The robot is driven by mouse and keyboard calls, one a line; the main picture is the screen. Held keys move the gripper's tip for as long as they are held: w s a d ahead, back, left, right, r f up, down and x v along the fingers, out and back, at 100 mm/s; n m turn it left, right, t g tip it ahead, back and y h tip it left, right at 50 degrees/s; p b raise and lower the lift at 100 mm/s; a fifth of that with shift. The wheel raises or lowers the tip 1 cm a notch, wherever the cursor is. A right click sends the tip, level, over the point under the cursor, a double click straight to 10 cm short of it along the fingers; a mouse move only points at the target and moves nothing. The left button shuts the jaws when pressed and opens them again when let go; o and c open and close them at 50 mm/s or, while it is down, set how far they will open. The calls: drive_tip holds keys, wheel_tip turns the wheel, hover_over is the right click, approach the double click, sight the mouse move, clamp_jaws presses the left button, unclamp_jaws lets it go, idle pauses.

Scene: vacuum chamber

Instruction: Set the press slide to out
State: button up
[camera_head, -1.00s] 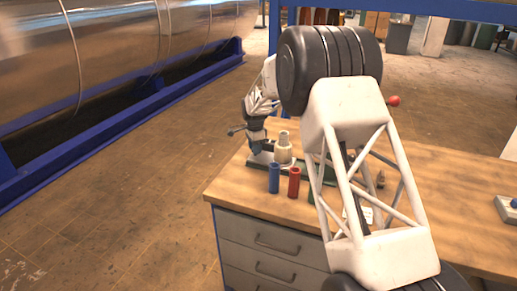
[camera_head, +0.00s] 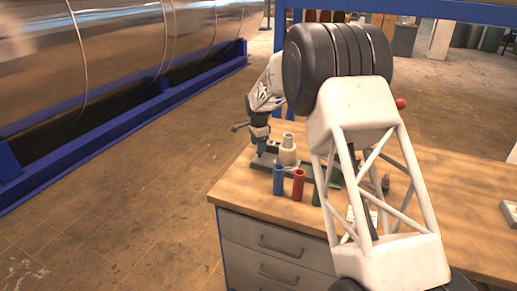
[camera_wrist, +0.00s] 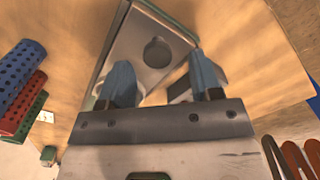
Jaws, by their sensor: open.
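The press stands at the left end of the wooden bench. In the head view its dark base plate (camera_head: 325,173) and cream cylindrical part (camera_head: 288,150) show. In the wrist view a grey metal plate (camera_wrist: 135,58) with a round dark spot (camera_wrist: 157,52) lies beyond my fingers; I cannot tell whether it is the slide. My gripper (camera_head: 262,148) is pointed down at the left end of the press. In the wrist view its blue fingertips (camera_wrist: 162,80) are apart with nothing held between them. Whether they touch the press is unclear.
Blue (camera_head: 279,180), red (camera_head: 298,185) and green (camera_head: 317,194) cylinders stand close in front of the press. My forearm hides part of the bench (camera_head: 465,210) behind it. A large metal chamber (camera_head: 100,70) stands at the far left.

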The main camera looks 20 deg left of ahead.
drive_tip(key=shift+r, duration=2.75)
drive_tip(key=shift+d+r, duration=0.1)
drive_tip(key=shift+d, duration=0.05)
drive_tip(key=s+d+r+n, duration=0.1)
drive_tip(key=s+d+r, duration=0.5)
drive_tip(key=d, duration=0.6)
drive_tip(key=s+d+r+n+t, duration=0.1)
drive_tip(key=s+d+r+n, duration=0.1)
drive_tip(key=s+d+r, duration=0.75)
drive_tip(key=s+d+r+n, duration=0.1)
drive_tip(key=s+d+r, duration=0.25)
drive_tip(key=d, duration=1.05)
drive_tip(key=s+d+n+t, duration=0.1)
drive_tip(key=s+d+n, duration=0.1)
drive_tip(key=s+d, duration=1.4)
drive_tip(key=s+d+f+n, duration=0.1)
drive_tip(key=s+d+f, duration=0.1)
drive_tip(key=s, duration=0.8)
drive_tip(key=s+d+f+n, duration=0.1)
drive_tip(key=s+d+f, duration=0.2)
drive_tip(key=s, duration=0.7)
drive_tip(key=shift+s+d+f+n+t, duration=0.2)
drive_tip(key=shift+s+f+n+t, duration=0.1)
drive_tip(key=shift+n, duration=0.1)
